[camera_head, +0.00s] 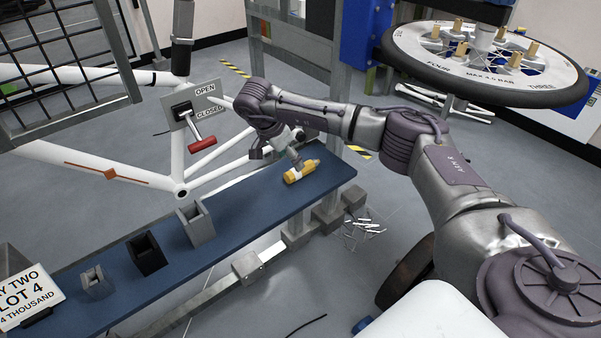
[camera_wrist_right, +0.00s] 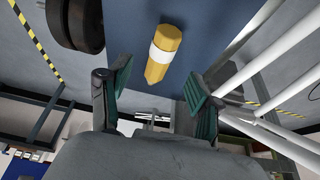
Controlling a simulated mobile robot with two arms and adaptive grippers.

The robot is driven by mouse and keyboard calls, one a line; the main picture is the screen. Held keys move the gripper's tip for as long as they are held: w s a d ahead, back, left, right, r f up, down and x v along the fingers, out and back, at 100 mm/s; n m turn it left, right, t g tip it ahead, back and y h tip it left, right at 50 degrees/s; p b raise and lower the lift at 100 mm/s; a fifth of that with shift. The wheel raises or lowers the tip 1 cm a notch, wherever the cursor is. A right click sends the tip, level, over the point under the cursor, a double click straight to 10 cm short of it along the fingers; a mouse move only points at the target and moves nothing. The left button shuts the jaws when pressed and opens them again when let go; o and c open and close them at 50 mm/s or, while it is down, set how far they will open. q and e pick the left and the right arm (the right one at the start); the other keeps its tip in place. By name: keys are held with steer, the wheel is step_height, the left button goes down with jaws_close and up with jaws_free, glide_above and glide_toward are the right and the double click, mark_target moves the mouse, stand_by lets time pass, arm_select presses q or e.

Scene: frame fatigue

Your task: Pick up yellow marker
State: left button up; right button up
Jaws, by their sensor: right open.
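The yellow marker (camera_head: 301,171) lies on the right end of the blue bench top (camera_head: 255,200) in the head view. In the right wrist view the yellow marker (camera_wrist_right: 163,55) has a white band around its middle and lies ahead of the fingers, between their lines. My right gripper (camera_head: 285,150) is just above and beside the marker in the head view. In the right wrist view my right gripper (camera_wrist_right: 158,95) shows two green-padded fingers spread apart with nothing between them. Whether a finger touches the marker I cannot tell. My left gripper is not in view.
Several small open holders stand on the bench: a grey one (camera_head: 196,224), a black one (camera_head: 146,254) and a small grey one (camera_head: 96,283). A sign (camera_head: 30,297) stands at the left end. A white frame with a red lever (camera_head: 202,144) is behind the bench. A wheel (camera_head: 487,62) is at upper right.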

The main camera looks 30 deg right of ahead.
steer(key=shift+b+x, duration=0.55)
steer(key=shift+x, duration=2.6)
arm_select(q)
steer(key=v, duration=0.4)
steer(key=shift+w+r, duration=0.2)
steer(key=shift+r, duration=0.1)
arm_select(e)
steer(key=shift+a+f, duration=0.1)
steer(key=shift+a, duration=0.1)
jaws_close()
steer(key=shift+r, duration=0.3)
step_height(320, 180, up, 9)
steer(key=shift+r+p, duration=0.25)
steer(key=shift+p, duration=0.6)
steer(key=c, duration=0.6)
jaws_free()
steer(key=shift+c, duration=0.2)
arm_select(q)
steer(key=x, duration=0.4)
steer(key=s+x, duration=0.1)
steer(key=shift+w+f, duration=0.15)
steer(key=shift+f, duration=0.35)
arm_select(e)
jaws_close()
